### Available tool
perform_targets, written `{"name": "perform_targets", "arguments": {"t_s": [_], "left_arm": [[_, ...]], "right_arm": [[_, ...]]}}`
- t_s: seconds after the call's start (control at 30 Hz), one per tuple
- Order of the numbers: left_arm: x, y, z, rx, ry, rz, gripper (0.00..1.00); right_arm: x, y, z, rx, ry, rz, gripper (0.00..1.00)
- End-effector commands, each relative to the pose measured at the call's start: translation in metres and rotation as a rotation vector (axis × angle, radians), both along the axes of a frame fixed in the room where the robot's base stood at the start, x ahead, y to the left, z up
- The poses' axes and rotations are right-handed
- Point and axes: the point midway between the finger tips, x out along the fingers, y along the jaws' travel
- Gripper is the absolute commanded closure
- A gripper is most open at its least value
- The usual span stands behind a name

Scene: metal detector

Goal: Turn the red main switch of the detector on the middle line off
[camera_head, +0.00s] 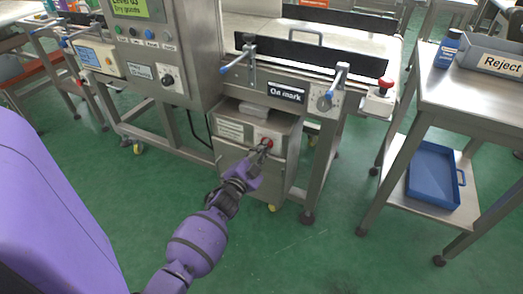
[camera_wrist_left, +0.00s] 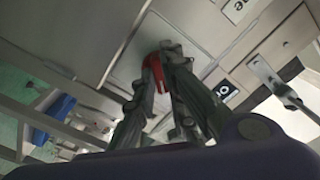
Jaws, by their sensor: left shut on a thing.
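The red main switch (camera_head: 267,142) sits on a pale plate on the front of a grey steel cabinet (camera_head: 231,156) under the conveyor. In the left wrist view the red switch (camera_wrist_left: 154,72) shows between and beside the fingertips. My left gripper (camera_head: 262,151) reaches the switch from the front and is shut on it; its fingers also show in the left wrist view (camera_wrist_left: 168,58). The fingers hide part of the switch, so its exact angle cannot be told. My right gripper is not in view.
Above the cabinet are the conveyor's side guides, an "On mark" sign (camera_head: 286,92) and a red stop button (camera_head: 386,83). The detector panel (camera_head: 150,35) stands at upper left. A steel table (camera_head: 470,95) with a grey "Reject" bin (camera_head: 492,60) and a blue tray (camera_head: 432,192) is at right. Green floor in front is clear.

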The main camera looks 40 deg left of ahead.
Motion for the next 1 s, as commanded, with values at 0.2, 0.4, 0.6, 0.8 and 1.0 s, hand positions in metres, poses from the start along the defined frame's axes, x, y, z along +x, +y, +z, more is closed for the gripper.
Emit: {"name": "perform_targets", "arguments": {"t_s": [0.2, 0.4, 0.6, 0.8, 1.0], "left_arm": [[0.0, 0.0, 0.002, -0.137, -0.032, -0.001, 1.0], [0.0, 0.0, 0.002, -0.316, -0.075, 0.001, 1.0], [0.0, 0.0, 0.001, -0.501, -0.119, 0.0, 1.0], [0.0, 0.0, 0.001, -0.687, -0.164, 0.0, 1.0], [0.0, 0.0, 0.001, -0.869, -0.208, -0.001, 1.0]], "right_arm": [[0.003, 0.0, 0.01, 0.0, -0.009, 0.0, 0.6], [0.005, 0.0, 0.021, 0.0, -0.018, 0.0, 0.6], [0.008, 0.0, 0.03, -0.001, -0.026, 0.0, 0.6], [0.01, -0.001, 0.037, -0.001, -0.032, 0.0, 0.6], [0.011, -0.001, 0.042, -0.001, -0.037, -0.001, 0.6]]}}
